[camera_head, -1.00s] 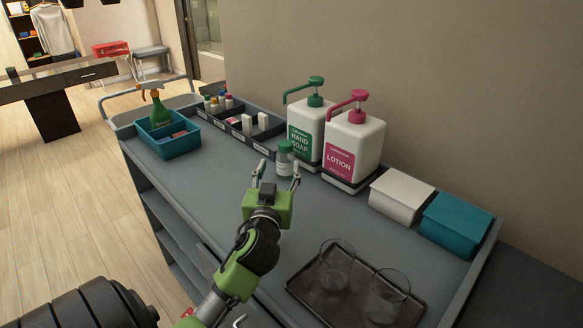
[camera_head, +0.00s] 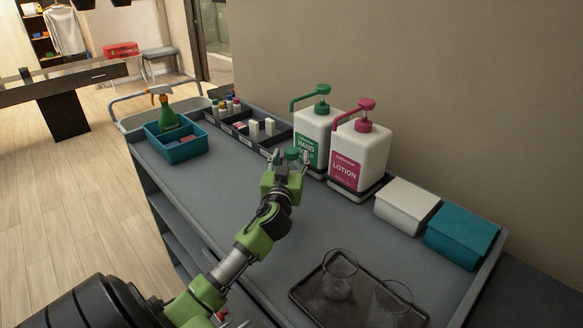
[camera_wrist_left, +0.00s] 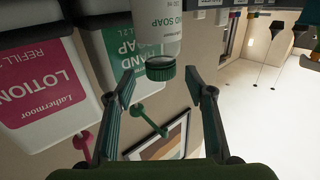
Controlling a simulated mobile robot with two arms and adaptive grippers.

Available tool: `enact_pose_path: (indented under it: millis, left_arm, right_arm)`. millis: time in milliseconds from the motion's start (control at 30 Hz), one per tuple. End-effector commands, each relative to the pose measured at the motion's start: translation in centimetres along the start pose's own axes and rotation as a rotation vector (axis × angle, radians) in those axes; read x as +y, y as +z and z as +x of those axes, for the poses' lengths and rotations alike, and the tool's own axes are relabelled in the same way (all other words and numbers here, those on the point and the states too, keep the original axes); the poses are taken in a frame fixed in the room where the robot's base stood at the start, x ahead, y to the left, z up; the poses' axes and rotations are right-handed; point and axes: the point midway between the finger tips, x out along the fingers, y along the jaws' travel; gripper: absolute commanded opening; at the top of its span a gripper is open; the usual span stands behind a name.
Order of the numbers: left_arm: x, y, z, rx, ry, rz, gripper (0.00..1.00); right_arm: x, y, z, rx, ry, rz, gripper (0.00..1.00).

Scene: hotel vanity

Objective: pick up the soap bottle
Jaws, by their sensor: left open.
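A small soap bottle with a green cap (camera_head: 291,153) stands on the grey counter, in front of the large hand soap pump dispenser (camera_head: 309,150). My left gripper (camera_head: 290,161) is at the small bottle, open, and hides its lower part in the head view. In the left wrist view, which is upside down, the small bottle (camera_wrist_left: 157,32) is white with a soap label. My right gripper is not in view.
The pink-topped lotion dispenser (camera_head: 358,150) stands close to the right. A white box (camera_head: 407,203) and a teal box (camera_head: 460,238) are further right. A dark tray (camera_head: 312,304) holds clear glasses. A teal caddy (camera_head: 176,150) and a compartment organizer (camera_head: 262,146) are at left.

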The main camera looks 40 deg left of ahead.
Motion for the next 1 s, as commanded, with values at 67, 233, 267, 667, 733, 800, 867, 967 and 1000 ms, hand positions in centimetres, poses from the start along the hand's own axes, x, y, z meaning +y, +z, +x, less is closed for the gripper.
enact_pose_path:
  millis: [67,233,267,667,733,800,867,967,1000]
  left_arm:
    - [-0.3,-0.2,1.1,0.0,-0.001,0.004,0.49]
    - [-0.1,0.0,2.7,0.0,0.001,0.0,0.49]
    - [-0.1,0.0,2.9,0.0,0.001,0.0,0.49]
    - [-0.2,0.1,3.0,0.0,0.001,0.0,0.15]
    - [-0.2,0.1,3.0,0.0,0.001,0.0,0.0]
    - [-0.2,0.1,3.0,0.0,0.001,0.0,0.0]
    - [-0.1,0.1,3.0,0.0,0.002,0.0,0.0]
    - [-0.1,0.1,3.0,0.0,0.002,0.0,0.0]
    - [-0.1,0.1,3.0,0.0,0.002,0.0,0.0]
  right_arm:
    - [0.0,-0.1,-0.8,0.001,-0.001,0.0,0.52]
    - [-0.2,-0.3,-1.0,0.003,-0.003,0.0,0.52]
    - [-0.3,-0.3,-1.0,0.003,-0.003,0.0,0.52]
    - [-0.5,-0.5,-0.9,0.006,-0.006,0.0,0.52]
    - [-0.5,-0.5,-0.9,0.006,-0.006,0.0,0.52]
    - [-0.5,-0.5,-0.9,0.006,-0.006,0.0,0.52]
    - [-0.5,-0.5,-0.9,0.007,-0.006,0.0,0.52]
    - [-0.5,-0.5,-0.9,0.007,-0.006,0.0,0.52]
    - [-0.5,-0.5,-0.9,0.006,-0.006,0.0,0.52]
